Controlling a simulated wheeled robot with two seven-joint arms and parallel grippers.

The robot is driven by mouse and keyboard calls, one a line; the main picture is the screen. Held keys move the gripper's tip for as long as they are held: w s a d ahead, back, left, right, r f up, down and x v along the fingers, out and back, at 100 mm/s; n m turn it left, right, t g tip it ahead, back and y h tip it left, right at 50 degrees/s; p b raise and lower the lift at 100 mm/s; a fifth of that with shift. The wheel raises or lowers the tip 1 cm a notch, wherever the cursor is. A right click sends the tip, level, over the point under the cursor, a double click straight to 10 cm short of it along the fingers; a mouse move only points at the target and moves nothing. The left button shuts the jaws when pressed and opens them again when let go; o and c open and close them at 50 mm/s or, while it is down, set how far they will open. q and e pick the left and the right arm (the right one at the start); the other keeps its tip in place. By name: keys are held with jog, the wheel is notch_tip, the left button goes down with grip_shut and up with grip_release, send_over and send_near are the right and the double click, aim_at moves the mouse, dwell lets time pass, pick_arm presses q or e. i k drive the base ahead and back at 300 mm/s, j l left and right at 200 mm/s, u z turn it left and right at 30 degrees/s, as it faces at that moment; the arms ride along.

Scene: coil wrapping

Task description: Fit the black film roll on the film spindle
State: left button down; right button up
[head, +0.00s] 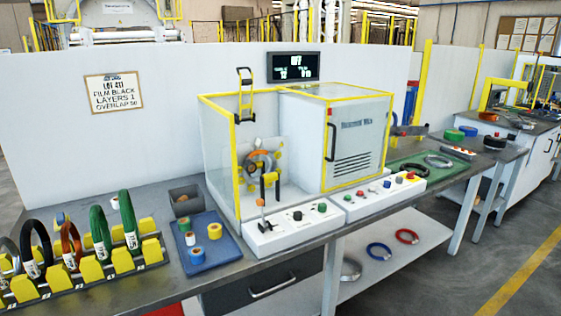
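The wrapping machine (332,180) has a yellow-edged clear guard, with a round ring head (262,162) carrying orange and yellow parts inside. I cannot clearly pick out the film spindle. Neither gripper is in view.
A sign (113,92) reads film black, layers 1, overlap 50. A yellow rack (85,272) holds several coils at the left. A dark bin (186,200) stands behind the mat. Control boxes (295,228) line the front edge. A green mat (423,171) lies to the right.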

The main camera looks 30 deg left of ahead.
aim_at(248, 163)
jog(key=i+u, duration=0.1)
jog(key=u, duration=0.25)
jog(key=i+u, duration=0.1)
jog(key=u, duration=0.25)
jog(key=l+u, duration=0.15)
jog(key=u, duration=0.15)
jog(key=i, duration=0.05)
